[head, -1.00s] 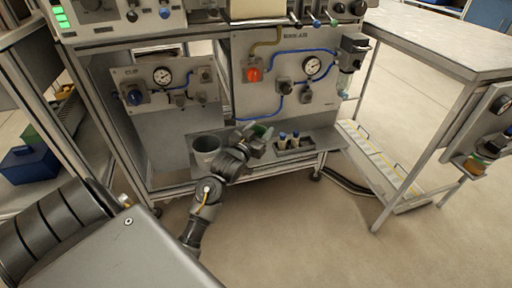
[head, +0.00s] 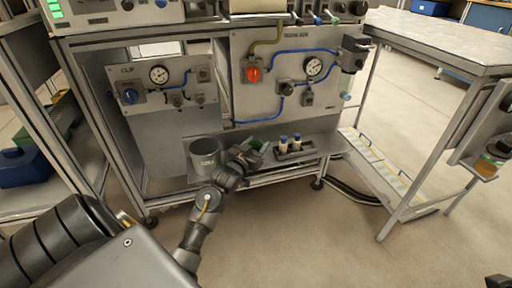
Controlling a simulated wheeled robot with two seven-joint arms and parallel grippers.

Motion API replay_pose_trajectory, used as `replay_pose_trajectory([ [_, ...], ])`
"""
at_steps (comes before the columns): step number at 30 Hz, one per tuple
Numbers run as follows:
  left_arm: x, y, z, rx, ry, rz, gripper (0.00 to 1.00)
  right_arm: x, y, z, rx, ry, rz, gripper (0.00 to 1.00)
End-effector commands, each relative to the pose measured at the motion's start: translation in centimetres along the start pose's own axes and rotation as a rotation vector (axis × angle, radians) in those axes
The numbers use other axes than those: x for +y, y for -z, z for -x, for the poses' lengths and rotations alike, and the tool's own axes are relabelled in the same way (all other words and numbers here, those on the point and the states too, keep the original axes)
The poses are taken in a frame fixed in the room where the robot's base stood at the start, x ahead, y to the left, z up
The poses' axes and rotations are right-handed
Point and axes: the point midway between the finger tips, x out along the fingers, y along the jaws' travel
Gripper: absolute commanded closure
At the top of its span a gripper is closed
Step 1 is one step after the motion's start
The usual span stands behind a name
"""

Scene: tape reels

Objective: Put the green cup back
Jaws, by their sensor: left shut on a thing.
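The green cup (head: 258,146) is small and partly hidden by my left gripper (head: 252,154), which is shut on it. They are at the lower shelf (head: 325,139) of the bench, between a grey bin and a small bottle rack. I cannot tell whether the cup touches the shelf. My right gripper does not show clearly.
The grey labelled bin (head: 205,152) stands close on the left of my left gripper. The rack (head: 297,152) with white, blue-topped bottles is close on the right. A panel (head: 290,75) with gauges and blue hoses rises behind. The floor in front is open.

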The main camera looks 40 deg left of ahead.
Motion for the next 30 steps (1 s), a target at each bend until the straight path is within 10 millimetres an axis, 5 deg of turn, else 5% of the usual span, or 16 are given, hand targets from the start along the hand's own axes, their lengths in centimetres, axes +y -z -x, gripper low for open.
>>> replay_pose_trajectory([
  [6, 0.0, -0.3, 0.0, 0.000, 0.000, 0.000, 0.75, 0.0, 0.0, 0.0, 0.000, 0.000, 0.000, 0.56],
  [7, 0.0, -0.2, 0.0, 0.000, 0.000, 0.000, 0.47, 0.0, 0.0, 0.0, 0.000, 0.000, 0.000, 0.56],
  [12, 0.0, -0.2, 0.0, 0.000, 0.000, 0.000, 0.27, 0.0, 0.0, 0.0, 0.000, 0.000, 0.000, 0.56],
  [22, 0.0, 0.2, 0.1, 0.000, 0.001, 0.000, 0.27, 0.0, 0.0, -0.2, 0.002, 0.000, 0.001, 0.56],
  [26, 0.0, 0.2, 1.9, -0.003, 0.001, 0.001, 0.27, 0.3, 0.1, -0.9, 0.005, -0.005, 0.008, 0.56],
  [30, 0.0, 0.3, 4.9, -0.004, 0.000, 0.000, 0.27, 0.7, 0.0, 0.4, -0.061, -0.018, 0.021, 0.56],
])
